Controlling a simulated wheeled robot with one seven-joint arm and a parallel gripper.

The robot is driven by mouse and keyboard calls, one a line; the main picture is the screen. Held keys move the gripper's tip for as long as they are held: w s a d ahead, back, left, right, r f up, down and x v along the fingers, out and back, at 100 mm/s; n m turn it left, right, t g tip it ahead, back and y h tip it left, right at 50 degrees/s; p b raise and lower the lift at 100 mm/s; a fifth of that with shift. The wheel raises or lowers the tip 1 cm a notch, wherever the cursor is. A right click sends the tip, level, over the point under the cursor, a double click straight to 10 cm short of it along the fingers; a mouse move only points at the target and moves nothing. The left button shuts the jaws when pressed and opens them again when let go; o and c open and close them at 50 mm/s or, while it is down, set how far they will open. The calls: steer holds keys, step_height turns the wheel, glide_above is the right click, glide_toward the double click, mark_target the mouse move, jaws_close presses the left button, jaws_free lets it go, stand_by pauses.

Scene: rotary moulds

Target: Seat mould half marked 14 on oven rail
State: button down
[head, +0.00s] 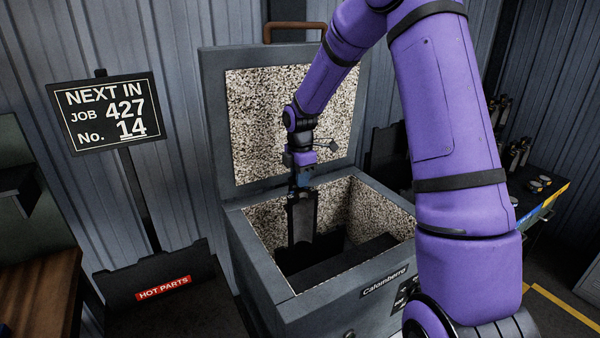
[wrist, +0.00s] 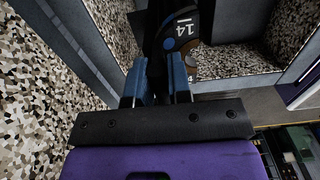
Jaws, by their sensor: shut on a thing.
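My gripper (wrist: 164,85) is shut on a dark mould half (wrist: 190,25) marked 14, which shows between and beyond the blue fingers in the wrist view. In the head view my gripper (head: 301,188) points down into the open oven (head: 262,258), and the mould half (head: 302,220) hangs upright below it, its lower part inside the oven mouth. Dark shapes fill the oven's bottom; I cannot tell the rail from them, nor whether the mould half touches anything.
The oven lid (head: 290,110) stands open behind my gripper. A sign (head: 105,112) reads NEXT IN, JOB 427, No. 14. A dark HOT PARTS stand (head: 165,290) is left of the oven. A bench (head: 540,195) with small parts is at right.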

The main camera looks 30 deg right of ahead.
mark_target(300, 218)
steer(key=shift+s+f, duration=0.1)
steer(key=shift+f, duration=1.6)
steer(key=shift+w+f, duration=0.2)
steer(key=shift+f, duration=5.65)
steer(key=c, duration=1)
jaws_free()
steer(key=shift+s, duration=0.1)
step_height(300, 218, up, 11)
steer(key=shift+f, duration=0.1)
